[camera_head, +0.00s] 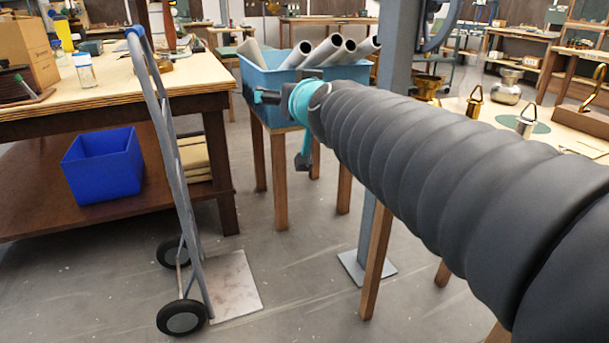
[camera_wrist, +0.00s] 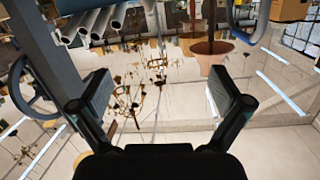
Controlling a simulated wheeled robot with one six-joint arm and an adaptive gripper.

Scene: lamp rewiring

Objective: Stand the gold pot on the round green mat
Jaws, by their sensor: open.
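The round green mat (camera_head: 541,127) lies on the pale table at the right of the head view. A small gold pot with a pointed loop handle (camera_head: 474,106) stands upright on that table, left of the mat and apart from it. A paler, silvery pot of like shape (camera_head: 524,127) stands at the mat and covers part of it. My gripper (camera_wrist: 160,100) is open and empty in the wrist view, fingers wide apart. I cannot make out the gold pot or mat there. In the head view my arm hides the table's near part.
A blue tub of grey pipes (camera_head: 279,80) stands on a stool past my arm. A grey post (camera_head: 394,60) rises between it and the pale table. A hand truck (camera_head: 172,170) and a workbench (camera_head: 130,95) are left. A silver vessel (camera_head: 507,87) stands behind the pots.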

